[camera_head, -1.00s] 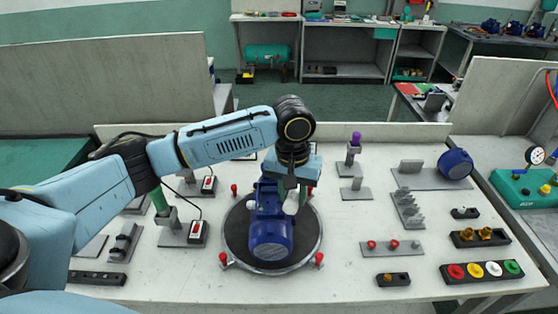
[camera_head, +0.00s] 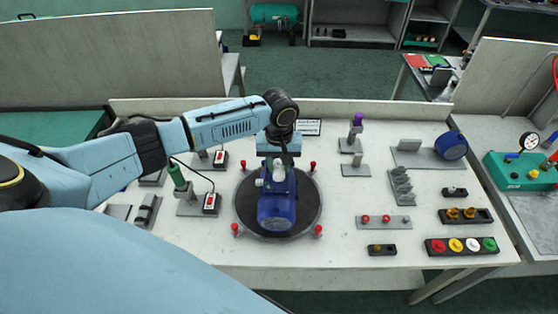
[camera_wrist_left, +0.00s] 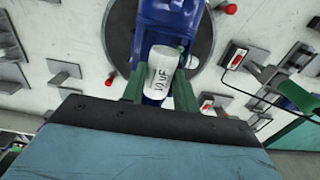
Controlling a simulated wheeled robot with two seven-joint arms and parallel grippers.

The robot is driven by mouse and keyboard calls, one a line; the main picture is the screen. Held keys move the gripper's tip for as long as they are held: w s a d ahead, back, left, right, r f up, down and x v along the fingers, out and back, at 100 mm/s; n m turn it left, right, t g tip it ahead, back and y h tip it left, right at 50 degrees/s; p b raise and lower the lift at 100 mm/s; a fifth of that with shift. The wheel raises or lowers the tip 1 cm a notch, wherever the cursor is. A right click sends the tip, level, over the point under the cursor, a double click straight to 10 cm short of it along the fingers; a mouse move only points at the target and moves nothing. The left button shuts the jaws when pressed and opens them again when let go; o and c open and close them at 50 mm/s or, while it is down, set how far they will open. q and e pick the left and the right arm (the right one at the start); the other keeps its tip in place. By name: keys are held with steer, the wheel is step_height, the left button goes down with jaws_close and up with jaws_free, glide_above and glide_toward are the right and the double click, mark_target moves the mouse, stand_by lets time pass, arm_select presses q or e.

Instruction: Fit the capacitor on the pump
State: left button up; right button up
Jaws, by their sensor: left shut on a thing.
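The blue pump (camera_head: 277,210) lies on the round dark turntable (camera_head: 308,212) in the middle of the bench. My left gripper (camera_head: 279,165) is over the pump's far end, pointing down. In the left wrist view its green fingers (camera_wrist_left: 160,88) are shut on the capacitor (camera_wrist_left: 163,72), a white cylinder marked in µF. The capacitor (camera_head: 279,174) is at the pump's top, close against the blue body (camera_wrist_left: 168,25). Whether it is seated or only touching cannot be told. A small white part sits beside it on the pump. My right gripper is not in view.
Red knobs (camera_head: 319,230) stand around the turntable. A stand with a green-handled tool (camera_head: 178,176) and a switch box (camera_head: 210,202) are to the left. Pegged plates, a blue motor part (camera_head: 451,145) and a coloured-button strip (camera_head: 462,246) are to the right.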

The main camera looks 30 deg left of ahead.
arm_select(q)
steer(key=shift+f, duration=0.55)
step_height(320, 180, down, 3)
steer(key=b, duration=0.3)
steer(key=shift+b, duration=0.4)
steer(key=shift+f, duration=0.4)
steer(key=shift+p, duration=0.95)
steer(key=shift+p, duration=0.35)
steer(key=shift+f, duration=0.3)
